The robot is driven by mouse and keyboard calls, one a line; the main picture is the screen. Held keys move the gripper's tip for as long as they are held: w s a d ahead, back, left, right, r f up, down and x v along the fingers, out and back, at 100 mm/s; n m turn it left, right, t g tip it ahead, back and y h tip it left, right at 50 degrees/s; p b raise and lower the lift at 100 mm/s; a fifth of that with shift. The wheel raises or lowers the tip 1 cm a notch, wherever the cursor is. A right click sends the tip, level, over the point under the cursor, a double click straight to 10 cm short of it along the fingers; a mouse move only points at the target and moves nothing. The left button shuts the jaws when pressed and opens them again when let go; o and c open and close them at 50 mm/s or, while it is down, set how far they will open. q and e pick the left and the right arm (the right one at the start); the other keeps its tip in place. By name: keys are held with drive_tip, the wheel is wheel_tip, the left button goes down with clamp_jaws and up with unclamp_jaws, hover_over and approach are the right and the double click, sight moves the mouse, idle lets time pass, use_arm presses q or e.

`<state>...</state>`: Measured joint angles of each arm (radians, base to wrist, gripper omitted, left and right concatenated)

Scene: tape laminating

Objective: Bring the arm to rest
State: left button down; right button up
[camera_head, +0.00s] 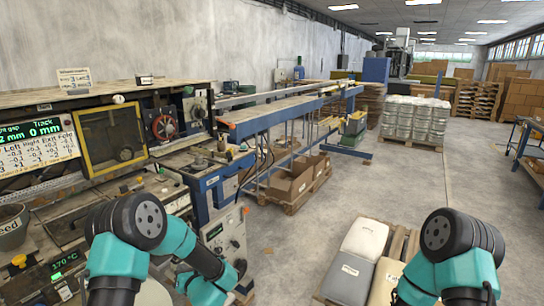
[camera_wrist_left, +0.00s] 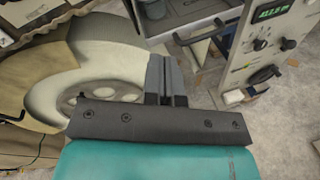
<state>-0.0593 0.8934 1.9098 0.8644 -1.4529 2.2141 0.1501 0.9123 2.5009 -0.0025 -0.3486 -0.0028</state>
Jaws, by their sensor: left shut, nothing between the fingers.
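My left arm (camera_head: 128,232) comes in at the lower left of the head view, teal with dark grey joints, bent so that its forearm points down to the right. My left gripper (camera_head: 239,267) is at its end, small and dark, beside the control box with a dial. In the left wrist view the two grey fingers of my left gripper (camera_wrist_left: 163,66) are together and hold nothing. A large pale roll (camera_wrist_left: 75,85) lies behind them. My right arm (camera_head: 460,238) shows at the lower right, bent; its gripper is out of view.
The machine bench (camera_head: 60,205) with a display and a yellow-framed window (camera_head: 112,138) stands at left. The white control box (camera_head: 225,238) is close to my left forearm. Pale sacks (camera_head: 352,268) lie on a pallet between my arms.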

use_arm(q)
drive_tip(key=s+d+f+m+g+h, duration=0.1)
drive_tip(key=s+d+f+m+h, duration=0.1)
drive_tip(key=s+f+m+h, duration=0.65)
drive_tip(key=s+d+f+m+g+h, duration=0.1)
drive_tip(key=d+f+m+h, duration=0.15)
drive_tip(key=f+m, duration=0.7)
drive_tip(key=s+d+m+g+h, duration=0.2)
drive_tip(key=s+m+g, duration=0.2)
drive_tip(key=s+m, duration=0.6)
drive_tip(key=s+d+f+m+g+h, duration=0.1)
drive_tip(key=s+d+m+g+h, duration=0.1)
drive_tip(key=s+m, duration=0.7)
drive_tip(key=shift+s+d+f+m+g+h, duration=0.4)
drive_tip(key=shift+m+g, duration=0.3)
drive_tip(key=shift+g, duration=0.5)
drive_tip(key=shift+w+r, duration=0.1)
